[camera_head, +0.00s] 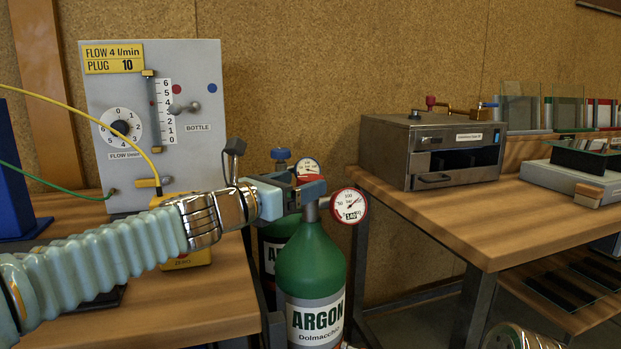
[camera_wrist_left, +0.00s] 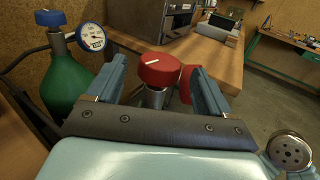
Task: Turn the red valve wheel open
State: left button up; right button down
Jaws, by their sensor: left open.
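The red valve wheel (camera_wrist_left: 160,70) has a white mark on its top and sits on a metal stem in the left wrist view. My left gripper (camera_wrist_left: 157,75) is open, with one finger on each side of the wheel; I cannot tell whether either finger touches it. A red-rimmed gauge (camera_head: 350,206) sits just right of the gripper. My right gripper is not in view.
A second bottle with a blue wheel (camera_head: 281,154) and a gauge (camera_head: 308,169) stands close behind. A flow panel (camera_head: 200,60) stands on the left bench. A metal oven (camera_head: 432,150) stands on the right wooden table (camera_head: 430,215).

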aim_at(311, 177)
pick_arm(q)
jog(key=x, duration=0.4)
jog(key=c, duration=1)
jog(key=shift+o, duration=0.2)
jog(key=y+b, duration=0.1)
jog(key=n+t+y+b, duration=0.1)
jog(key=b, duration=0.1)
jog(key=shift+d+f+n, duration=0.15)
jog(key=shift+f+n, duration=0.15)
jog(key=shift+r+n+t+y+b, duration=0.25)
jog(key=shift+n+t+y+b, duration=0.25)
jog(key=shift+n+t+y, duration=0.4)
